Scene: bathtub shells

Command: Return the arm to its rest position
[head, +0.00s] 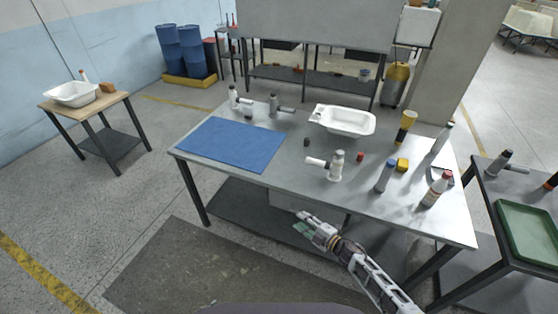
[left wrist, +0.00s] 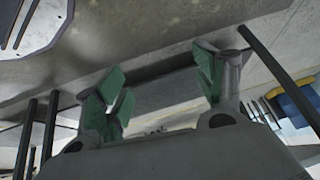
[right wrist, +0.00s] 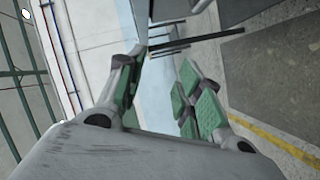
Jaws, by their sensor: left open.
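My right gripper (head: 306,224) hangs low in front of the workbench, with its arm coming in from the bottom right of the head view. In the right wrist view, its green-padded fingers (right wrist: 163,80) are apart with nothing between them. My left gripper (left wrist: 158,85) shows only in the left wrist view, its green-padded fingers spread and empty. The left arm is out of the head view.
The metal workbench (head: 278,173) carries a blue mat (head: 232,143), a white tub shell (head: 347,121), and several bottles and tools. A side table with a green tray (head: 528,232) stands at the right. Bare floor lies at the left front.

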